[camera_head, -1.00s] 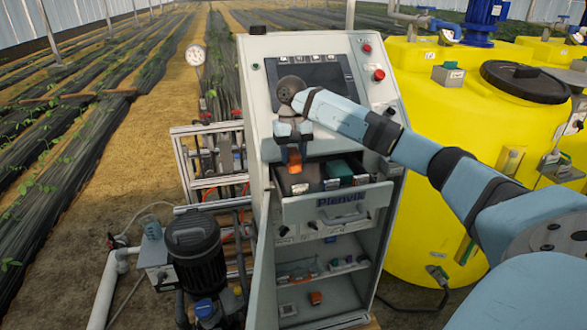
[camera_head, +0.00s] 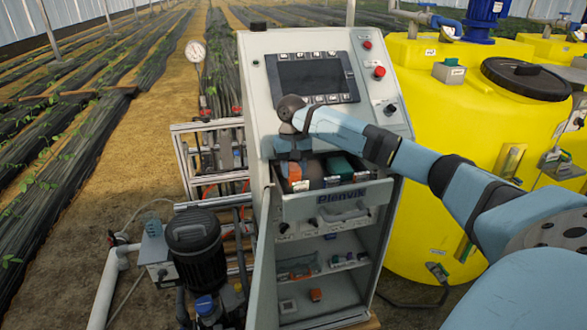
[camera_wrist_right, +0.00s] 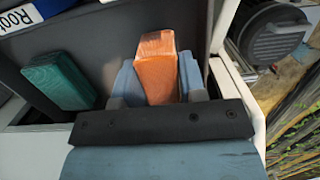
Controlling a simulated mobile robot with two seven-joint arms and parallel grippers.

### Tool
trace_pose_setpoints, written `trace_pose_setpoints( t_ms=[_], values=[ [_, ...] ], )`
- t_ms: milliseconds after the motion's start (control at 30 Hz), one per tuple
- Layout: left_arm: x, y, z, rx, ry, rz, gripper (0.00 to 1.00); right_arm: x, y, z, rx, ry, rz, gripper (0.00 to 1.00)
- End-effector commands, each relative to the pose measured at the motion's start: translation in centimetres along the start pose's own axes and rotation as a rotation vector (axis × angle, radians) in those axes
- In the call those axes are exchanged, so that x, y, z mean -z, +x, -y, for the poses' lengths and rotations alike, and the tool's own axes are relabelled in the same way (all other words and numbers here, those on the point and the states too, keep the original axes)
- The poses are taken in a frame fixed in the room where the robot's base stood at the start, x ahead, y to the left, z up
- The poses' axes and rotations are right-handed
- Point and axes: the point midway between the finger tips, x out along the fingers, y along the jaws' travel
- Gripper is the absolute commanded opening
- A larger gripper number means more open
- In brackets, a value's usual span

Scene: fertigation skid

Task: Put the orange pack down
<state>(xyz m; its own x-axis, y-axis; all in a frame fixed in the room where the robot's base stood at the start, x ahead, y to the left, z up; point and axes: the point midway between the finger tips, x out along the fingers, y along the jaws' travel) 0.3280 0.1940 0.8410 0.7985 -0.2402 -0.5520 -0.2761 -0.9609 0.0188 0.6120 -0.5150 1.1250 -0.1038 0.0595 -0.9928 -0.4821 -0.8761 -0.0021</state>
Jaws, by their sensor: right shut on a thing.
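The orange pack (camera_wrist_right: 157,68) is held between the two fingers of my right gripper (camera_wrist_right: 160,80) in the right wrist view. In the head view my right gripper (camera_head: 292,166) reaches down at the left end of the open drawer (camera_head: 335,203) of the grey cabinet. The orange pack (camera_head: 294,174) shows there below the fingers, at the drawer's left part. Whether the pack touches the drawer floor I cannot tell. A green pack (camera_head: 340,166) lies in the drawer to the right; it also shows in the right wrist view (camera_wrist_right: 60,80). My left gripper is not in view.
The cabinet's screen panel (camera_head: 312,78) rises behind the drawer. Lower shelves hold small items, including a small orange one (camera_head: 315,295). A yellow tank (camera_head: 470,130) stands to the right. A black pump motor (camera_head: 195,245) stands at the lower left.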

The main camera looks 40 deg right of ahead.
Motion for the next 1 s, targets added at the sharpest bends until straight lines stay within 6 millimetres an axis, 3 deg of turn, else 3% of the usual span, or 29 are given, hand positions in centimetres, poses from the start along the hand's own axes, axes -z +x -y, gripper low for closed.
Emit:
trace_pose_setpoints(
  t_ms=[200,233,300,333,667,767,833,1000],
  values=[
    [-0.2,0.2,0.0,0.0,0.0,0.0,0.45,0.0,0.5,-0.1,-0.002,0.001,0.002,0.09],
    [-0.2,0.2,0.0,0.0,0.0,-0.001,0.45,0.0,0.6,-0.1,-0.002,0.001,0.003,0.45],
    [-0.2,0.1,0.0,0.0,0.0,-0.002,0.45,0.0,0.6,-0.1,-0.003,0.001,0.003,0.61],
    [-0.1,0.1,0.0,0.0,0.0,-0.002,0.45,0.0,0.6,-0.1,-0.003,0.001,0.003,0.63],
    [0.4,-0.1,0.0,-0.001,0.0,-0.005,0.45,0.0,0.1,0.0,-0.003,0.0,0.004,0.63],
    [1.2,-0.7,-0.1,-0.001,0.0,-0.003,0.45,-0.2,-1.1,0.0,-0.003,0.0,0.004,0.63],
    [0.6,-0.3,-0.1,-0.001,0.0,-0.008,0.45,0.0,-1.9,0.0,-0.001,0.0,-0.001,0.63],
    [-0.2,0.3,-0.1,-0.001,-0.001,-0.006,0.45,0.0,-5.9,0.0,0.0,0.001,-0.003,0.63]
  ],
)
